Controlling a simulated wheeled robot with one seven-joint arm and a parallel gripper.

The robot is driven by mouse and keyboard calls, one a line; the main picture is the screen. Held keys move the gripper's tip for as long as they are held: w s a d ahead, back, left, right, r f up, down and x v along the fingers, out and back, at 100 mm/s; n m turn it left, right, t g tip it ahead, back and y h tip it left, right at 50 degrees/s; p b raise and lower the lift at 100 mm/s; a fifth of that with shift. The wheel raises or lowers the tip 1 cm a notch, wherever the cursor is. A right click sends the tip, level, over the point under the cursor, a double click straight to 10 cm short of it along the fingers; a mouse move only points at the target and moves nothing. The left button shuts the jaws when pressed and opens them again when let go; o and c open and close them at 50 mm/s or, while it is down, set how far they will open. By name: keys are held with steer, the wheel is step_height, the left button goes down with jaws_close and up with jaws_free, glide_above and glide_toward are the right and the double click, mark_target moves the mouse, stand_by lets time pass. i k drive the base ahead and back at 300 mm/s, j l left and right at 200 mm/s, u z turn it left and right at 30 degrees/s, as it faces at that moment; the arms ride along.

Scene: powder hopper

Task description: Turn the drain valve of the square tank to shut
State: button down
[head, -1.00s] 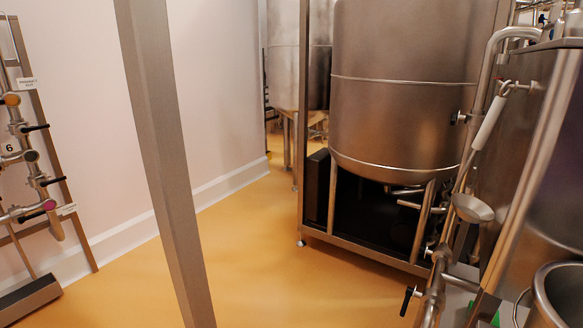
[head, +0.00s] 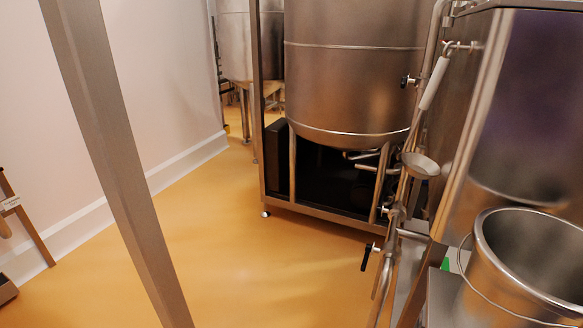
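A flat-sided steel tank (head: 515,110), which looks like the square tank, fills the right side of the head view. A small valve with a black handle (head: 365,258) sits low on pipework in front of it. The handle points down and slightly left. Another black-handled valve (head: 407,81) is higher up, by the round tank. I cannot tell for sure which of them is the square tank's drain valve, or whether either is open or shut. My gripper is not in view.
A steel bucket (head: 484,268) stands at the lower right. A small round bowl-shaped part (head: 420,166) sits by the pipes. A framed round tank (head: 350,90) stands behind. A slanted steel post (head: 115,160) crosses the left. The yellow floor (head: 250,260) between is clear.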

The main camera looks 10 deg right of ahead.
mark_target(368, 249)
steer(key=i+j+z, duration=0.3)
steer(key=j, duration=0.2)
steer(key=i+j+z, duration=0.1)
steer(key=j+z, duration=0.15)
steer(key=j, duration=0.3)
steer(key=i+j+z, duration=0.1)
steer(key=j+z, duration=0.2)
steer(key=j, duration=0.25)
steer(key=j+z, duration=0.3)
steer(key=j, duration=0.3)
